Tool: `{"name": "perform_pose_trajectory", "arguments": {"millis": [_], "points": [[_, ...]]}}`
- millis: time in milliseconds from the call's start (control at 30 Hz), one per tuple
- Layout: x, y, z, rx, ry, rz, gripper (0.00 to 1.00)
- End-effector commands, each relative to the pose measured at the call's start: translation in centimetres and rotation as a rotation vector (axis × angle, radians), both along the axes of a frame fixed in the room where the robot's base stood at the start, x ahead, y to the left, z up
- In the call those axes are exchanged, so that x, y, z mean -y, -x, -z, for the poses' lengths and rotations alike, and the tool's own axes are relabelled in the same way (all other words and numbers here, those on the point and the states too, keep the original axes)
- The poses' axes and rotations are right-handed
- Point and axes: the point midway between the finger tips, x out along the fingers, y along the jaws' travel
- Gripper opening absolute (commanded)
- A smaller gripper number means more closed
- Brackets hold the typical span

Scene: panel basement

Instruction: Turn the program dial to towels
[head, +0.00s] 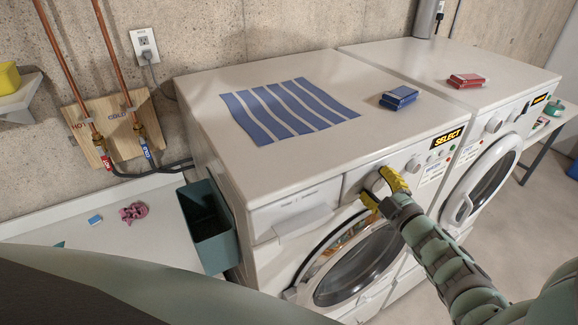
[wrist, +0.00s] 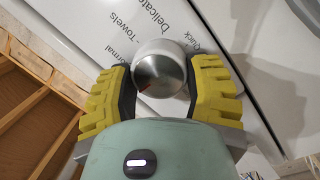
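The program dial (wrist: 160,72) is a round silver knob with a pale collar on the front panel of the near white washer (head: 250,175). In the wrist view the printed words "Delicates", "Towels" and "Normal" show on the panel to its upper left, and "Quick" to its upper right.
A second white machine (head: 480,120) stands to the right. A blue box (head: 399,97) and striped cloth (head: 290,110) lie on the near washer, and a red box (head: 467,80) on the other. A dark green bin (head: 208,225) is at the washer's left.

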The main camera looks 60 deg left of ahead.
Motion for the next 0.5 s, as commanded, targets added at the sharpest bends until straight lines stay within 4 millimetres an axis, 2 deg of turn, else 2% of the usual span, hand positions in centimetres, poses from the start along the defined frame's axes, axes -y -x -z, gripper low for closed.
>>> {"name": "perform_pose_trajectory", "arguments": {"millis": [33, 267, 500], "points": [[0.00, 0.04, 0.06, 0.000, 0.001, -0.001, 0.39], [0.02, 0.03, 0.08, 0.000, 0.001, 0.000, 0.16], [0.05, -0.01, 0.13, -0.023, 0.002, 0.001, 0.16]]}}
